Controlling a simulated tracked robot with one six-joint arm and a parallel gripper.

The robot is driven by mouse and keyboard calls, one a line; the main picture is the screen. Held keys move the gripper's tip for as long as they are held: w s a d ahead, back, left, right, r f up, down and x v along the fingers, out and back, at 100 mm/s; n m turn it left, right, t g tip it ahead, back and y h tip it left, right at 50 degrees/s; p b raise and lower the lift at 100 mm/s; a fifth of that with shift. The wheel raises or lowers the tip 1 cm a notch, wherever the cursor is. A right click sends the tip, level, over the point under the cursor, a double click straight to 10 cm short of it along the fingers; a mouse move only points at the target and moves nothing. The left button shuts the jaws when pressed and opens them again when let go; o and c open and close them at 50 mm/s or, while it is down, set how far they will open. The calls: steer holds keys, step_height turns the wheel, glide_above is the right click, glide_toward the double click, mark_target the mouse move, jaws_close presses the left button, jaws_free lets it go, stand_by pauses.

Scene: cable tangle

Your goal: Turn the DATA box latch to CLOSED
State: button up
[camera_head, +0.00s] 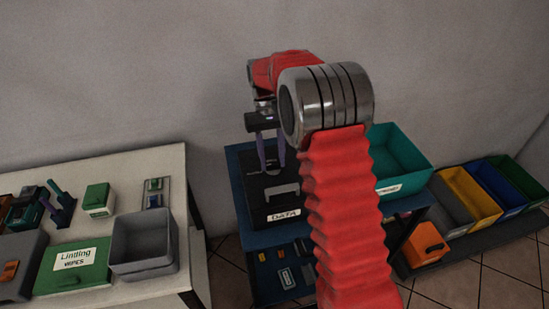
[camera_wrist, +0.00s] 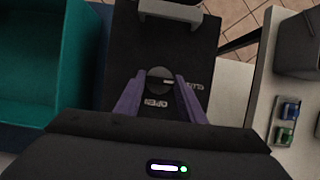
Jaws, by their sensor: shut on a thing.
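The black DATA box (camera_head: 258,200) stands on the blue table, with a white DATA label (camera_head: 285,214) on its front and a grey handle on top. In the wrist view its dark lid (camera_wrist: 205,55) carries a round grey latch knob (camera_wrist: 158,84) with a short pale mark. Small white lettering is printed below and to the right of the knob; the lower word looks like OPEN, mirrored or turned. My gripper (camera_wrist: 160,76) has its purple fingers on either side of the knob, shut on it. It also shows in the head view (camera_head: 271,165), pointing down over the box's rear.
A teal bin (camera_head: 400,160) stands right of the box, partly behind my arm. The grey handle (camera_wrist: 170,12) rises from the lid near the knob. A white table (camera_head: 130,165) with a grey bin (camera_head: 143,255) is at left. Coloured bins line the right.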

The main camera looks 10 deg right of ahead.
steer(key=shift+a, duration=0.1)
steer(key=o, duration=1)
steer(key=shift+o, duration=0.2)
steer(key=v, duration=1.3)
steer(key=shift+w+r, duration=0.2)
steer(key=shift+r, duration=0.1)
